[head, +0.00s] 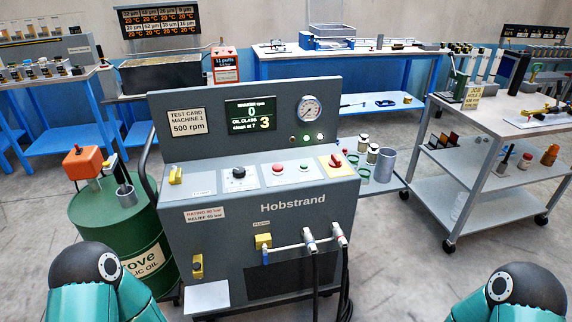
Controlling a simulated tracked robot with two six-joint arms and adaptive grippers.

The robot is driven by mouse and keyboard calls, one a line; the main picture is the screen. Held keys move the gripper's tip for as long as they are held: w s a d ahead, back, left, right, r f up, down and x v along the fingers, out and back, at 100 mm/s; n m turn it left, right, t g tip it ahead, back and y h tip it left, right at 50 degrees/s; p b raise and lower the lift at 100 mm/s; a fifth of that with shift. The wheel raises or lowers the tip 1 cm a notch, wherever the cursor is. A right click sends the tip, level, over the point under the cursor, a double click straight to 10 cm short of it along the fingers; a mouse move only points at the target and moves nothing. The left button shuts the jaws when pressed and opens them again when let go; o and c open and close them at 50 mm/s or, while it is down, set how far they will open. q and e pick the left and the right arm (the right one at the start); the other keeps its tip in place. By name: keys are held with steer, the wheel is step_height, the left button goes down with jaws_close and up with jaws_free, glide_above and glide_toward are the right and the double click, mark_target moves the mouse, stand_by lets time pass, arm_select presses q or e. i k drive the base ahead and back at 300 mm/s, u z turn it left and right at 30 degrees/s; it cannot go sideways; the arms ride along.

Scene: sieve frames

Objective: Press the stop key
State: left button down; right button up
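The grey Hobstrand test machine (230,240) stands in front of me with a sloping control panel. On the panel a red round button (278,168) sits on a white label, next to a pale button (304,167) on its right. A larger red knob (335,160) sits on a yellow plate at the panel's right end. The lettering by these controls is too small to read, so I cannot tell which is the stop key. A black dial (238,173) is left of the red button. Teal arm parts of mine show at both bottom corners; neither gripper is in view.
The display (250,113) reads 0 rpm, beside a pressure gauge (310,109). A green oil drum (115,225) stands close on the machine's left. Hoses (316,275) hang at its front right.

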mark_target(277, 167)
steer(key=z, duration=0.3)
steer(key=i, duration=0.85)
steer(key=z, duration=0.25)
